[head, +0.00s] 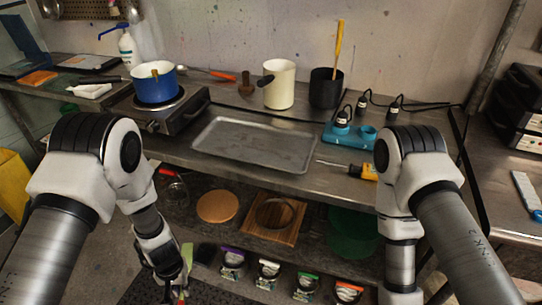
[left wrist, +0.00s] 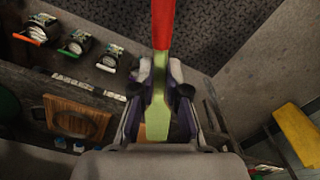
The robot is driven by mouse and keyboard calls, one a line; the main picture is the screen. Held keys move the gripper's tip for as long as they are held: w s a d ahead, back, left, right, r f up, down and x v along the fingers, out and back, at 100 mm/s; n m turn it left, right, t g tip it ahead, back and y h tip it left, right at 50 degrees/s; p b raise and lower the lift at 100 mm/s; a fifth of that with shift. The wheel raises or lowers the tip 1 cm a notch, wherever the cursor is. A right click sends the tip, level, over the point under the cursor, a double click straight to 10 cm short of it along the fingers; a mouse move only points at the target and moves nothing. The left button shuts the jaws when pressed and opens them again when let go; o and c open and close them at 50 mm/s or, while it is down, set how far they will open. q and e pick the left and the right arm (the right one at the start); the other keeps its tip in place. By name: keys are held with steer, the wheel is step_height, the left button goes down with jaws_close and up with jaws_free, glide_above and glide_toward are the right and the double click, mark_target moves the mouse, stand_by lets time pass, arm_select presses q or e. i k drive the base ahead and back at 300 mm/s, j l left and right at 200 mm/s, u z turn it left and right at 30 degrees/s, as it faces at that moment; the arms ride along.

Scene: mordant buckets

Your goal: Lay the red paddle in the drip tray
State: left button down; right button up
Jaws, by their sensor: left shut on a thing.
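My left gripper (head: 168,272) hangs low in front of the bench, below the worktop edge. It is shut on the red paddle, which has a yellow-green part and a red part. In the left wrist view the paddle's red part (left wrist: 162,25) extends beyond the fingers (left wrist: 158,90), and its yellow-green part lies between them. In the head view the yellow-green part (head: 187,254) shows beside the gripper, with a little red below. The drip tray (head: 255,145), a shallow metal tray, lies empty on the bench, up and to the right. My right gripper is out of view.
A hot plate (head: 165,112) with a blue pot (head: 155,85) stands left of the tray. A blue holder (head: 349,135) and yellow-handled tool (head: 361,171) lie right of it. A cream jug (head: 279,84) stands behind. A lower shelf holds a wooden board (head: 270,219) and several tubs.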

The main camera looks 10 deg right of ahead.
mark_target(255, 146)
steer(key=i+j+z, duration=0.1)
steer(key=z, duration=0.35)
steer(key=j+z, duration=0.3)
steer(key=z, duration=0.15)
steer(key=j+z, duration=0.25)
steer(key=z, duration=0.25)
steer(key=j+z, duration=0.25)
steer(key=z, duration=0.2)
steer(key=j+z, duration=0.25)
steer(key=z, duration=0.2)
steer(key=k+j+z, duration=0.1)
steer(key=z, duration=0.35)
